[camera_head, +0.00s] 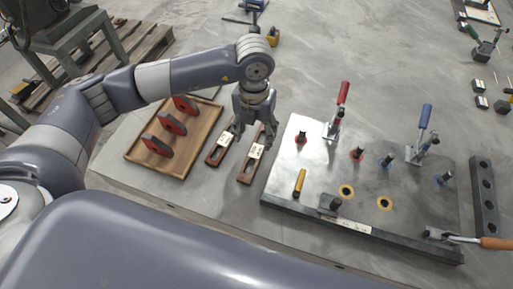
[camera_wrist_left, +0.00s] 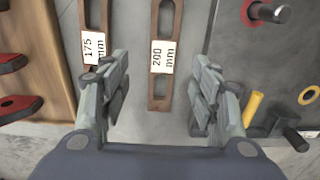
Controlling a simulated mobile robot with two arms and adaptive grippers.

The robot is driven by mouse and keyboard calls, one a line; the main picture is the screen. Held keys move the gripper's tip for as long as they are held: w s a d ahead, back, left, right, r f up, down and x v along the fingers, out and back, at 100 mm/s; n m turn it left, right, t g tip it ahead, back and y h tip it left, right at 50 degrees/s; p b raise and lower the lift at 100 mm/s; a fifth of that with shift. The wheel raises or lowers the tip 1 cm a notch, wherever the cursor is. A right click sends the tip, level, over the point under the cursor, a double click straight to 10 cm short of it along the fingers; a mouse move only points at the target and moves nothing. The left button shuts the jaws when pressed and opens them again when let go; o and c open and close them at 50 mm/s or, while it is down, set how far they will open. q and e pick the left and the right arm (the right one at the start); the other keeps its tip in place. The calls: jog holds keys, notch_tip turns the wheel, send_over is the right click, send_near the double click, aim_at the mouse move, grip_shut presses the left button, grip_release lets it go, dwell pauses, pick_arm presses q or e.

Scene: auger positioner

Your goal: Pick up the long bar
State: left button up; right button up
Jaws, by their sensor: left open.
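Two brown slotted bars lie side by side on the grey table. The one labelled 200 mm (camera_head: 255,152) is on the right; in the left wrist view its label (camera_wrist_left: 162,57) sits between my fingers. The one labelled 175 mm (camera_head: 217,155) is on the left; it also shows in the left wrist view (camera_wrist_left: 93,50), near the left finger. My left gripper (camera_head: 256,138) is open and empty, pointing down over the bars. In the left wrist view the open fingers (camera_wrist_left: 160,85) straddle the near part of the 200 mm bar, apart from it. My right gripper is not in view.
A wooden tray (camera_head: 133,157) with red-and-black pieces stands left of the bars. A metal fixture plate (camera_head: 308,180) with pins and red- and blue-handled clamps lies close on their right. A dark bar with holes (camera_head: 485,195) lies at the far right.

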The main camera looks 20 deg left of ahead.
aim_at(257, 149)
pick_arm(q)
jog(key=shift+f, duration=0.4)
jog(key=shift+w+f, duration=0.1)
jog(key=shift+f, duration=0.2)
jog(key=f, duration=0.1)
jog(key=f+p, duration=0.1)
jog(key=f, duration=0.3)
jog(key=shift+w+d, duration=0.15)
jog(key=shift+d, duration=0.1)
jog(key=shift+r, duration=0.1)
jog(key=c, duration=1.2)
grip_shut()
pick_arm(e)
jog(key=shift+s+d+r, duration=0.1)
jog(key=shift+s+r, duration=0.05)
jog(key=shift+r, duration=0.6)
